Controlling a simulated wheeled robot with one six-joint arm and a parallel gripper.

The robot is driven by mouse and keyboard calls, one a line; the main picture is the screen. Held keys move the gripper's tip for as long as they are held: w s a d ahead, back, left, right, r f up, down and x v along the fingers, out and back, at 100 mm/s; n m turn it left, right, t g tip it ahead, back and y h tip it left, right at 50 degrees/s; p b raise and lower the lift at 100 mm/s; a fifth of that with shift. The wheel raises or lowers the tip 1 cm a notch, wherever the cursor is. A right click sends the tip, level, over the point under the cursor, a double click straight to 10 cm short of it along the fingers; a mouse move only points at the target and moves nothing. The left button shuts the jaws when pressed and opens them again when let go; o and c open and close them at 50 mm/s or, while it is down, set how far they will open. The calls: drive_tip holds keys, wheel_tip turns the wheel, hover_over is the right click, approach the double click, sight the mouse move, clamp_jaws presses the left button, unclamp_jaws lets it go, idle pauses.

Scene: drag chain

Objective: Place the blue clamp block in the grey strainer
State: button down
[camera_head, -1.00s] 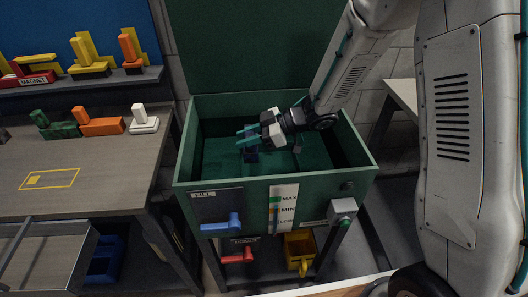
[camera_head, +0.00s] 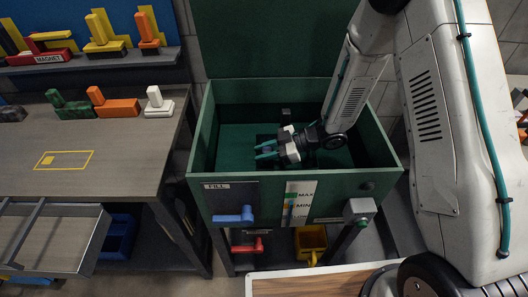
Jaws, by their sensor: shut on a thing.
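My gripper (camera_head: 266,150) is inside the green tank (camera_head: 294,181), its teal fingers pointing left. It is shut on a small dark blue piece, the blue clamp block (camera_head: 268,147), which shows only partly between the fingers. I cannot tell whether the block touches the tank's floor. I cannot clearly make out a grey strainer; the tank's inside is dark and partly hidden by my arm.
The tank's front wall carries a blue FILL handle (camera_head: 234,215), a level label (camera_head: 299,205) and a grey box with a green button (camera_head: 358,211). A workbench (camera_head: 110,160) with coloured blocks stands left. A wooden-topped surface (camera_head: 310,284) lies in front.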

drive_tip(key=shift+f, duration=0.15)
drive_tip(key=c, duration=1.1)
unclamp_jaws()
drive_tip(key=shift+d, duration=0.15)
drive_tip(key=v, duration=0.7)
drive_tip(key=shift+d, duration=0.1)
